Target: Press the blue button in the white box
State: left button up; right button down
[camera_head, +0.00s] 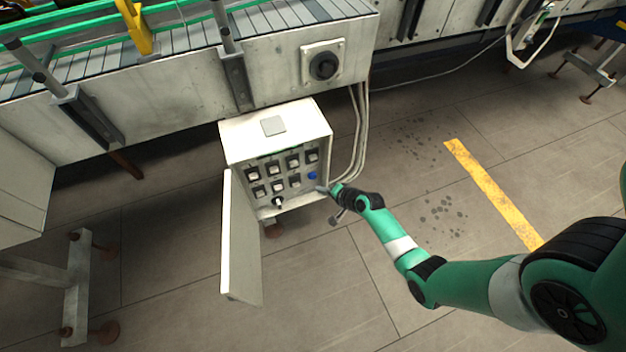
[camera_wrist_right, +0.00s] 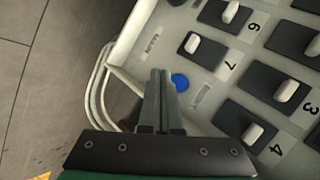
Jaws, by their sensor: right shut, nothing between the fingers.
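The white box (camera_head: 272,139) is mounted low under the conveyor, with its door (camera_head: 240,240) hanging open to the left. Inside is a panel with several switches. The blue button (camera_head: 312,175) sits at the right side of the panel; in the right wrist view the blue button (camera_wrist_right: 180,82) shows just right of the fingertips. My right gripper (camera_head: 324,189) is shut and empty, its tips at the box's right edge, just below the blue button. In the right wrist view the shut fingers (camera_wrist_right: 159,78) point at the panel beside the button; whether they touch it I cannot tell. My left gripper is not in view.
Numbered rocker switches (camera_wrist_right: 204,50) stand close to the button. White cables (camera_head: 361,130) run down along the box's right side. A black rotary knob (camera_head: 323,66) is on the conveyor side above. The floor to the right, with a yellow stripe (camera_head: 490,190), is open.

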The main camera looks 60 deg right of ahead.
aim_at(312, 176)
jog(key=shift+w+d+b, duration=0.3)
jog(key=shift+w+d, duration=0.5)
jog(key=shift+w, duration=0.05)
dwell(1.5)
jog(key=shift+w+d, duration=0.25)
jog(key=shift+w, duration=0.05)
jog(key=shift+w+d+b, duration=0.3)
jog(key=shift+b, duration=0.1)
dwell(0.6)
dwell(0.4)
jog(key=shift+s+a+p, duration=0.6)
jog(key=shift+p, duration=0.05)
